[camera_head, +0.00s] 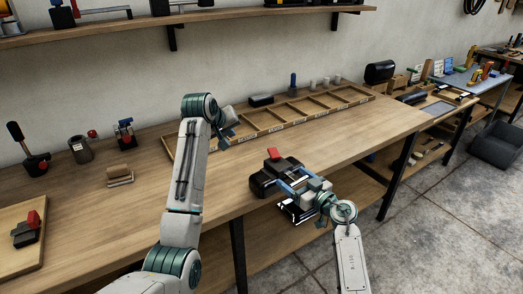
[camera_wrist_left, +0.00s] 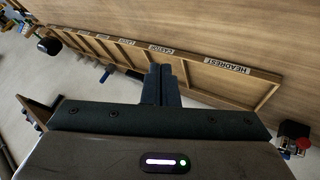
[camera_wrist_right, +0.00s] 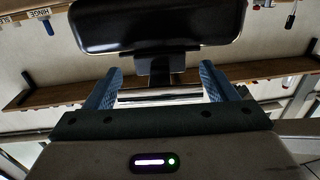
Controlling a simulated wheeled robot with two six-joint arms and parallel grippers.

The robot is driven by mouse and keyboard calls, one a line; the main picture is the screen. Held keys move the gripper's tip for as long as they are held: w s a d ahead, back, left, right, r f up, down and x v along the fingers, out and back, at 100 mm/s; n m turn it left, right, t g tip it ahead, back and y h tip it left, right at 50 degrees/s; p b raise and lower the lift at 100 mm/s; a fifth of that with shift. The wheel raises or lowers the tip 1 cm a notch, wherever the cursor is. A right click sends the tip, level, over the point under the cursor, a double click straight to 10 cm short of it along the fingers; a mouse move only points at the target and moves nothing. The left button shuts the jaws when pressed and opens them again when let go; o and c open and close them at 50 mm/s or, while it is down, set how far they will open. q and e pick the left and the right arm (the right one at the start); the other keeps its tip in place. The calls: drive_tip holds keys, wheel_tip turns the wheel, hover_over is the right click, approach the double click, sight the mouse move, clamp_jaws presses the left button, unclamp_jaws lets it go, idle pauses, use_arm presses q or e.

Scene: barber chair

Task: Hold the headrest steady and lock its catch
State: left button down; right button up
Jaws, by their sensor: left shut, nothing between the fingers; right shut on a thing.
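The headrest is a black pad (camera_head: 262,184) at the front edge of the bench in the head view, with a red lever (camera_head: 273,154), perhaps the catch, standing up behind it. In the right wrist view the pad (camera_wrist_right: 160,28) is ahead of my right gripper (camera_wrist_right: 160,74), whose blue fingers lie either side of a chrome bar below the pad. My right gripper (camera_head: 290,181) is shut on the headrest. My left gripper (camera_head: 229,131) is shut and empty above the bench, left of the headrest and apart from it. Its fingertips (camera_wrist_left: 160,72) meet in the left wrist view.
A long wooden tray (camera_head: 275,128) with labelled compartments lies along the bench back; one label reads HEADREST (camera_wrist_left: 227,66). A board with a red-levered block (camera_head: 27,230) lies at the left. A wooden block (camera_head: 119,176) is nearby. Bare bench top lies between.

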sight(274, 154)
use_arm(q)
drive_tip(key=s+d+m+g+h, duration=0.1)
drive_tip(key=s+d+m+g, duration=0.1)
drive_tip(key=s+d, duration=0.15)
drive_tip(key=w+d+f, duration=0.6)
drive_tip(key=f, duration=0.2)
drive_tip(key=shift+d, duration=0.15)
